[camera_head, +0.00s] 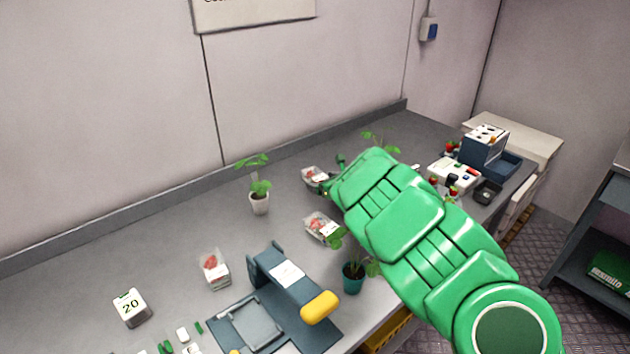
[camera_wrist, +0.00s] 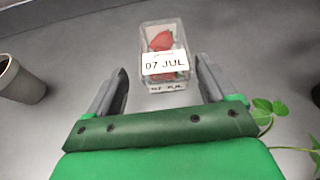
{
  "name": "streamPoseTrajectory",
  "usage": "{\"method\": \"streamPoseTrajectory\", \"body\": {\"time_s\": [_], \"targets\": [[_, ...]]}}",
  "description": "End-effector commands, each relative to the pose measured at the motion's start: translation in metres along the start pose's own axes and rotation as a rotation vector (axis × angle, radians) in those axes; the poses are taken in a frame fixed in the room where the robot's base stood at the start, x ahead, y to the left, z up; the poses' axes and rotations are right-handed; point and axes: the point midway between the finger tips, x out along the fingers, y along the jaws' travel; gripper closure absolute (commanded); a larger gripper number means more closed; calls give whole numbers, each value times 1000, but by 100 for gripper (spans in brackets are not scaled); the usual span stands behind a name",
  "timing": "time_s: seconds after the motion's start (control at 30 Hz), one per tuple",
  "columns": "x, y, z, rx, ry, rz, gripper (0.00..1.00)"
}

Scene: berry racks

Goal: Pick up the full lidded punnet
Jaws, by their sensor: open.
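A clear punnet (camera_wrist: 163,38) with red strawberries and "07 JUL" labels lies straight ahead of my gripper (camera_wrist: 161,80) in the wrist view. The gripper is open, with one finger on each side of the punnet's near end. I cannot tell whether the fingers touch it. It looks closed on top, but the lid is hard to make out. In the head view a punnet (camera_head: 312,174) sits beside my gripper (camera_head: 330,186), whose fingers are mostly hidden by my green arm. Two more berry punnets stand on the bench, one nearer (camera_head: 320,227) and one at left (camera_head: 214,270).
Potted plants stand close by: a white pot (camera_head: 259,204) and a teal pot (camera_head: 353,279). A grey pot (camera_wrist: 20,82) and leaves (camera_wrist: 285,120) flank the gripper. A blue-grey sealer-like device (camera_head: 285,285) and a "20" block (camera_head: 131,307) are in front. The back-left bench is clear.

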Motion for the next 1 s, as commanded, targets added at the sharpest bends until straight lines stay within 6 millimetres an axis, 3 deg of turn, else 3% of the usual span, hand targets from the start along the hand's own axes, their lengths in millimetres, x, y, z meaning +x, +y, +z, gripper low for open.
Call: {"method": "streamPoseTrajectory", "body": {"time_s": [0.5, 0.8, 1.0], "targets": [[39, -1, 1, 0, 0, 1, 15], [41, -2, 3, -2, -1, 1, 15], [41, -2, 2, -1, -1, 1, 46]]}}
